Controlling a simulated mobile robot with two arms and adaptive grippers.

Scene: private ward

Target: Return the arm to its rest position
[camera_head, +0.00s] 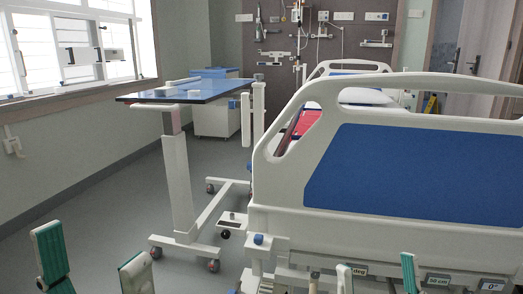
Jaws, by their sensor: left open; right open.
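My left gripper (95,264) is at the lower left of the head view. Its two green-and-white fingers are spread apart with nothing between them. My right gripper (377,275) is at the bottom, right of centre, in front of the foot of the bed as seen here. Its fingers are also apart, and I see nothing held between them. Only the finger ends of both grippers show; the rest of both arms is below the picture.
A hospital bed with a blue-panelled footboard (420,172) fills the right side. A wheeled overbed table (178,95) stands left of it, with small items on top. A white bedside cabinet (213,122) is behind. The grey floor (110,215) at left is clear.

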